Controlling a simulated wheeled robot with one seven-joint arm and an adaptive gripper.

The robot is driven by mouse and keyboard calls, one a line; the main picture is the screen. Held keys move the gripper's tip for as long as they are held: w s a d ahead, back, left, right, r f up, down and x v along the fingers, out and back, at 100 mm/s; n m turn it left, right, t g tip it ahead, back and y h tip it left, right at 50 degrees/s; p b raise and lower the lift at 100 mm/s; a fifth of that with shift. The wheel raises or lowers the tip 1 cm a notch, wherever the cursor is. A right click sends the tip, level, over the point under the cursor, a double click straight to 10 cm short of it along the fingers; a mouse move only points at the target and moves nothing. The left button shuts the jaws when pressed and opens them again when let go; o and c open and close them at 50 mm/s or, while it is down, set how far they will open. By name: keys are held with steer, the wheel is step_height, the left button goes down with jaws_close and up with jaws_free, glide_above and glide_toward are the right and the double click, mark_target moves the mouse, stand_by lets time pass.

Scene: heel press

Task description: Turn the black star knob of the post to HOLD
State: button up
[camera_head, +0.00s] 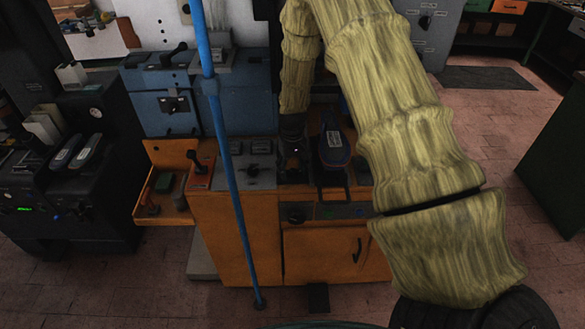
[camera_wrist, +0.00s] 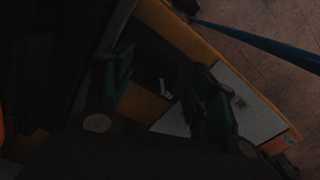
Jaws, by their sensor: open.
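My gripper (camera_head: 292,140) hangs at the end of my yellow-sleeved arm, low over the orange machine bench, left of the dark shoe-like piece (camera_head: 334,140). In the wrist view my gripper (camera_wrist: 160,80) shows two dark green fingers spread apart, with nothing clearly held between them. A small pale label (camera_wrist: 165,88) shows in the gap. I cannot make out the black star knob or its HOLD mark for certain; the area under my gripper is dark and partly hidden. A dark round knob (camera_head: 295,215) sits on the bench front; I cannot tell whether it is star-shaped.
A blue pole (camera_head: 225,130) stands in front of the bench, left of my gripper. A blue machine box (camera_head: 165,103) with levers stands behind. A red-based lever (camera_head: 200,170) and an orange side tray (camera_head: 165,200) are at the left. Open floor lies to the right.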

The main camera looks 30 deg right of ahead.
steer(key=c, duration=1)
steer(key=shift+c, duration=0.2)
steer(key=shift+m, duration=0.4)
steer(key=m+b, duration=0.1)
steer(key=m, duration=0.2)
steer(key=shift+f+m, duration=0.1)
steer(key=shift+m, duration=0.2)
steer(key=m, duration=0.4)
steer(key=shift+d+m, duration=0.1)
steer(key=shift+m, duration=0.2)
steer(key=m, duration=0.8)
steer(key=shift+m, duration=0.4)
